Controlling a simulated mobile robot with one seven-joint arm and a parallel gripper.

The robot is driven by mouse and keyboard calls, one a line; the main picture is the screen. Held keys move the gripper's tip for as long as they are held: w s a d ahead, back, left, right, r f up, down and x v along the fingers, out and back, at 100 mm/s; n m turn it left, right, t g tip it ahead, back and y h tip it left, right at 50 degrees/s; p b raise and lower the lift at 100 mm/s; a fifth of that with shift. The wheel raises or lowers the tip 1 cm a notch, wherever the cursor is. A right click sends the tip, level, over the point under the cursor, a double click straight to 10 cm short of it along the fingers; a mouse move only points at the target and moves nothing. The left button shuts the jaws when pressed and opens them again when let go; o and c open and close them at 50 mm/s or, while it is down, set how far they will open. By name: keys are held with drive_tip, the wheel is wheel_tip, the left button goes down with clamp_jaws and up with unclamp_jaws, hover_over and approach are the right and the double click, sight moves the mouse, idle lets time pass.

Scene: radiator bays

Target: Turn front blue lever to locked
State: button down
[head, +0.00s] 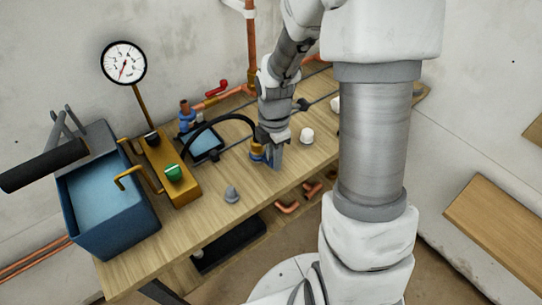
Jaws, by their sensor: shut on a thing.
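My gripper (268,148) points down at the middle of the workbench and is shut at a brass-coloured valve body (257,152). A small blue piece (276,160), which looks like the front blue lever, shows at the fingertips. The gripper hides much of the valve, so I cannot read the lever's exact angle or any locked mark. A black hose (220,122) arcs from behind the gripper toward the left.
The blue tank (112,222) with its black handle (45,165), a brass block with a green knob (174,172) and a gauge (123,63) stand left. A blue fitting (187,118) and red lever (217,88) sit behind. A grey cone (232,194) and white cap (307,136) are nearby.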

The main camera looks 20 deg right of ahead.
drive_tip(key=shift+w+d+r+n+p, duration=0.1)
drive_tip(key=shift+w+d+n+p, duration=0.2)
drive_tip(key=shift+n+p, duration=0.35)
drive_tip(key=shift+w+d+r+n+p, duration=0.15)
drive_tip(key=shift+d+n+p, duration=0.3)
drive_tip(key=shift+n, duration=0.3)
drive_tip(key=shift+w+d+f+n+p, duration=0.15)
drive_tip(key=shift+w+n+p, duration=0.1)
drive_tip(key=shift+n+p, duration=0.45)
drive_tip(key=shift+w+d, duration=0.1)
drive_tip(key=c, duration=0.7)
unclamp_jaws()
drive_tip(key=shift+o, duration=0.2)
drive_tip(key=shift+f, duration=0.1)
wheel_tip(320, 180, up, 18)
drive_tip(key=p, duration=0.3)
drive_tip(key=shift+f+p, duration=0.25)
drive_tip(key=shift+p, duration=0.1)
